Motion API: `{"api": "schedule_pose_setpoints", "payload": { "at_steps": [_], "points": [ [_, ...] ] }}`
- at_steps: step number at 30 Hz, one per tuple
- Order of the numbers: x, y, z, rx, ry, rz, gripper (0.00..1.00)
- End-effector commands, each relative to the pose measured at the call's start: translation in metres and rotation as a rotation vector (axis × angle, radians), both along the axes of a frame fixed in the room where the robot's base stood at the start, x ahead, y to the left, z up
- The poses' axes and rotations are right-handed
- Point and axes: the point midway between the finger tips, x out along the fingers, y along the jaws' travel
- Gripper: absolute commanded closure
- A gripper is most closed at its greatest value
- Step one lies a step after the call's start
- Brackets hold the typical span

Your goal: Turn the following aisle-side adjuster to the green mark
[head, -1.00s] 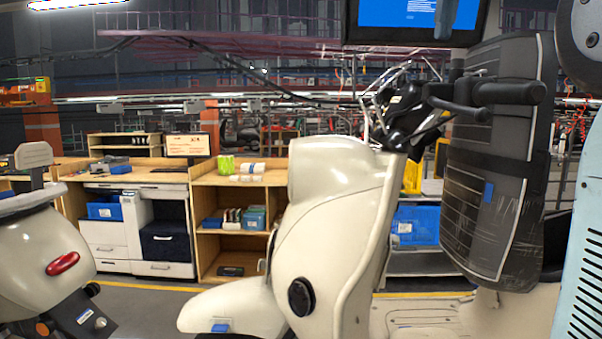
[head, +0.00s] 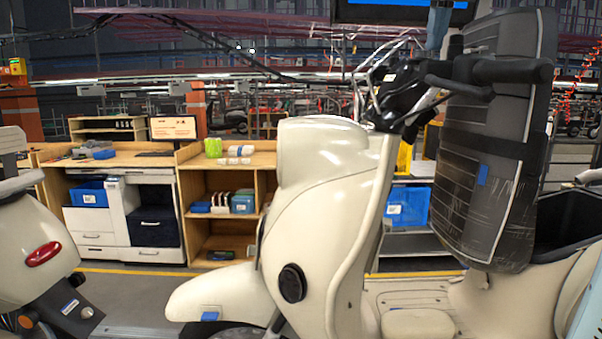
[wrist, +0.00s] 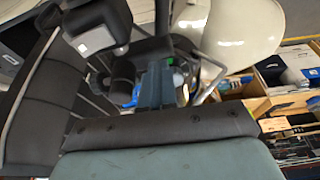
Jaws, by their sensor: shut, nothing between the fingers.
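A cream scooter (head: 325,170) stands mid-picture in the head view, facing left, with black handlebars (head: 480,75). A second cream scooter (head: 35,235) shows its red-lit rear at the left edge. I cannot make out the adjuster for certain. A small green spot (wrist: 170,60) shows beside my fingertips in the wrist view, but I cannot tell if it is the mark. My gripper (wrist: 155,68) is shut and empty, its blue-grey fingers over the dark handlebar area. Its fingers (head: 438,28) hang down above the handlebars in the head view, apparently clear of them.
A dark padded panel (head: 490,150) stands right behind the handlebars, close to my gripper. A wooden workbench with shelves (head: 225,180) and a white drawer cabinet (head: 90,222) stand behind the scooters. A yellow floor line runs behind the scooters.

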Motion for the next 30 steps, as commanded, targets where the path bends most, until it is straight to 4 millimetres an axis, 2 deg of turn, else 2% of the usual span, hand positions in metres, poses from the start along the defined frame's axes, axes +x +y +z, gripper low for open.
{"api": "schedule_pose_setpoints", "payload": {
  "at_steps": [1,6,30],
  "points": [
    [0.0005,0.0001,-0.0069,0.001,0.019,0.001,1.0],
    [0.0013,0.0009,-0.0101,0.002,0.023,0.004,1.0],
    [0.0028,0.006,-0.0119,0.004,0.029,0.011,1.0]
  ]
}}
